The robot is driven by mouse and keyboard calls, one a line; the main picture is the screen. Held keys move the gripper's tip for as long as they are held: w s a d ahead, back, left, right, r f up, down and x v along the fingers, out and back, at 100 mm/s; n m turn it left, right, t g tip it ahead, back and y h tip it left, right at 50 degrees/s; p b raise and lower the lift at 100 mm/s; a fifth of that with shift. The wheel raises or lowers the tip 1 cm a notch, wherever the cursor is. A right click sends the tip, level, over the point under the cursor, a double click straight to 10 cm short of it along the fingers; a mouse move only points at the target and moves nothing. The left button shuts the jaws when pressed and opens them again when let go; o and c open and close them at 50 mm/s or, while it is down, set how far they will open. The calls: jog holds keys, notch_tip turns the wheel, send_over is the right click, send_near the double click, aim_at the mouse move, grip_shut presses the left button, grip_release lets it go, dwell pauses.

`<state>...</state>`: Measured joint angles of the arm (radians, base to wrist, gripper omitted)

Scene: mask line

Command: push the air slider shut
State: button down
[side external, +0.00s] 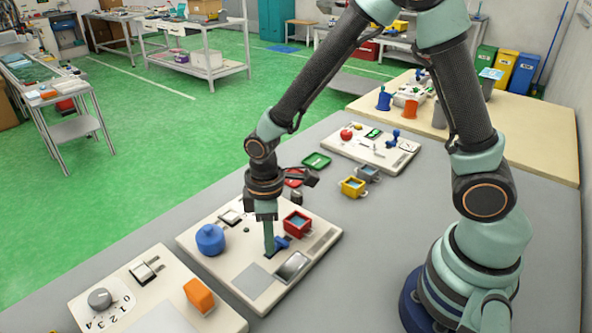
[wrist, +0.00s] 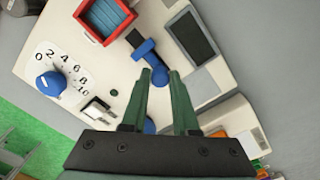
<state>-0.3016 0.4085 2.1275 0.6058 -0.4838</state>
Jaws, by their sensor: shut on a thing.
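The air slider looks to be the blue handle (wrist: 147,52) by a short dark slot (wrist: 134,37) in a cream panel (wrist: 50,30). In the side external view, the blue handle (side external: 282,242) shows just right of my fingertips. My gripper (wrist: 161,76) points down at the panel, and its green fingers are shut on the near end of the blue handle. In the side external view, my gripper (side external: 268,252) reaches down to the panel's middle. The fingers hide part of the handle and slot, so I cannot tell the slider's exact position.
Around the slider are a red-framed box (wrist: 77,12), a dark-screened block (wrist: 193,36), a numbered blue dial (wrist: 50,83) and a small switch (wrist: 95,108). In the side external view, another panel with an orange block (side external: 199,296) lies at the front left. Grey table is bare to the right.

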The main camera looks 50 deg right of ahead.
aim_at(280, 241)
jog(key=shift+d, duration=1.7)
jog(key=c, duration=0.7)
grip_release()
jog(key=shift+a+r, duration=0.1)
notch_tip(280, 241, up, 12)
jog(key=s+d+r+m+t, duration=0.1)
jog(key=d+r+m+t, duration=0.1)
jog(key=r+m, duration=0.1)
jog(key=s+d+r+m+t, duration=0.1)
jog(key=s+d+r+m, duration=0.1)
jog(key=d+m, duration=0.1)
jog(key=s+d+r+m+t, duration=0.2)
jog(key=r+m, duration=0.1)
jog(key=shift+s+d+r+t, duration=0.2)
jog(key=shift+s+r+t, duration=0.05)
jog(key=shift+r+t, duration=0.05)
